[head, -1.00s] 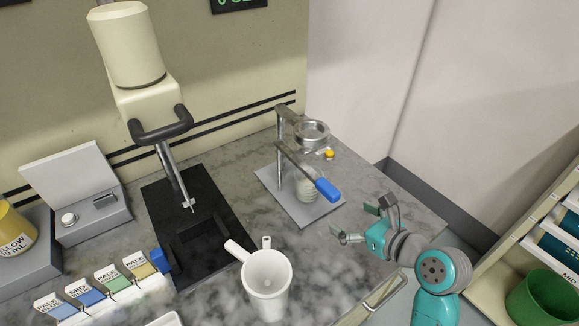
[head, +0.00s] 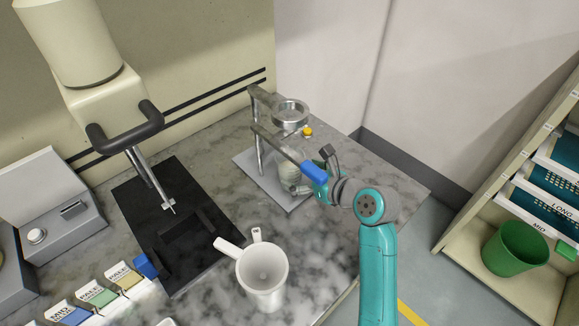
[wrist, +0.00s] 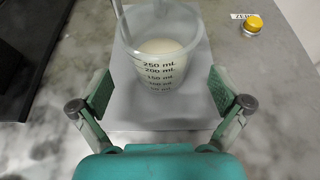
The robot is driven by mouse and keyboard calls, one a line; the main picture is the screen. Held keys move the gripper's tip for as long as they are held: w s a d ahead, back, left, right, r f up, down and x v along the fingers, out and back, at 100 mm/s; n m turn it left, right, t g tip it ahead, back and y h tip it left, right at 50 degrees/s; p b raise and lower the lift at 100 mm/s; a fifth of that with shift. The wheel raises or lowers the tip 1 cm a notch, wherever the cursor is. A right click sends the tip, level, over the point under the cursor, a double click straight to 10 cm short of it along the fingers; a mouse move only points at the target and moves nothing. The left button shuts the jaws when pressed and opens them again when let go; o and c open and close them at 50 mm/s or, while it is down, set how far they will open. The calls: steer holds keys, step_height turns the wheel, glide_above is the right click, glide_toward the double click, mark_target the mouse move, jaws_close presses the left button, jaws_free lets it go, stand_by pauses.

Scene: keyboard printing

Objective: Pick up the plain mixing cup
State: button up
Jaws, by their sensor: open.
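A translucent graduated cup (wrist: 160,70) with mL marks and pale contents stands upright on the grey base plate (wrist: 130,112) of a metal stand. In the head view the cup (head: 287,160) is partly hidden behind the stand's blue-handled lever and my gripper. My gripper (wrist: 160,92) is open, its two green-padded fingers to the left and right of the cup's near side, with a gap on each side. In the head view my gripper (head: 311,178) is at the right of the stand. A white cup with a handle (head: 264,272) stands apart on the counter in front.
The blue lever handle (head: 313,173) of the stand is close to my gripper. A metal ring (head: 290,112) sits on the stand. A yellow button (wrist: 254,23) is right of the cup. A black press base (head: 150,205) is at the left. Marble counter (head: 330,235) is clear at the right front.

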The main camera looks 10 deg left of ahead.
steer(key=shift+x, duration=1.85)
steer(key=shift+r, duration=0.1)
steer(key=c, duration=1.2)
steer(key=shift+r, duration=0.15)
steer(key=shift+r, duration=0.6)
step_height(320, 180, up, 2)
steer(key=shift+r, duration=0.2)
steer(key=s+d, duration=0.3)
steer(key=d, duration=0.1)
steer(key=s+d, duration=0.4)
steer(key=d, duration=0.1)
steer(key=s+d, duration=0.4)
steer(key=d, duration=0.1)
steer(key=shift+s+d+f, duration=0.1)
steer(key=shift+d+f, duration=0.05)
steer(key=shift+f, duration=0.05)
